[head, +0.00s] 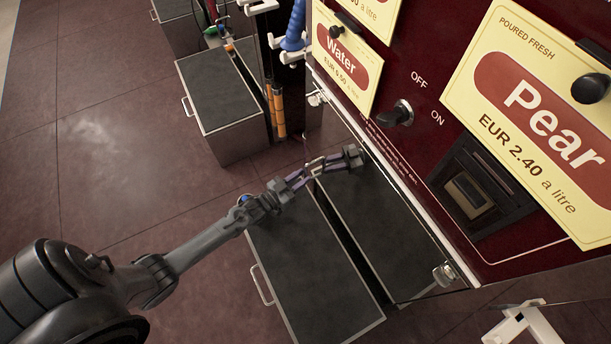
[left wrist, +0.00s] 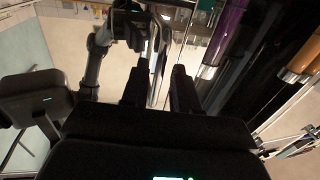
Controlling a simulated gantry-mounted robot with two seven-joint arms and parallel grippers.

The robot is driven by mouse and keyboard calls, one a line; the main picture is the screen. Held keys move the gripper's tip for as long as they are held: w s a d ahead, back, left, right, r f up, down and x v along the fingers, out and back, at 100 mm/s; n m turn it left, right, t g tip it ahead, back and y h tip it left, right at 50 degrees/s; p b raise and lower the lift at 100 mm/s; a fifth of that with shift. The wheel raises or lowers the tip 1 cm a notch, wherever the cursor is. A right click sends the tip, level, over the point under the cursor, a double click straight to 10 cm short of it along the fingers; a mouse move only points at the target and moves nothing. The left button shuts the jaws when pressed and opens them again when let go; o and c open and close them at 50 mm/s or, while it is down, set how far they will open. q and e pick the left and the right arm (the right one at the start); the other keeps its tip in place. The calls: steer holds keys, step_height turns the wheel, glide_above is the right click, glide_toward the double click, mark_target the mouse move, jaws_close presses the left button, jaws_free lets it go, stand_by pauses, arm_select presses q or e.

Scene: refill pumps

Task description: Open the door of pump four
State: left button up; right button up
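The pump's lower door (head: 345,135) is a glossy, mirror-like panel under the dark red front with the Water and Pear signs. It looks shut. No pump number is readable. A metal bar handle (head: 316,167) stands out from the door near its left side. My left gripper (head: 301,178) is at this handle. In the left wrist view, the handle bar (left wrist: 160,62) runs between the two dark fingers of my left gripper (left wrist: 160,92), which stand apart with a gap visible. Whether either finger touches the bar is unclear. My right gripper is not in view.
A dark-topped box with a side handle (head: 310,270) stands on the floor before the door; the door mirrors it and my arm. Another such box (head: 220,90) stands further left. A black knob (head: 397,114) sits above. Tiled floor at left is clear.

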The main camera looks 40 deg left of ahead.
arm_select(q)
steer(key=shift+w+d+b, duration=0.25)
steer(key=shift+w+b, duration=0.15)
steer(key=shift+w, duration=0.75)
jaws_close()
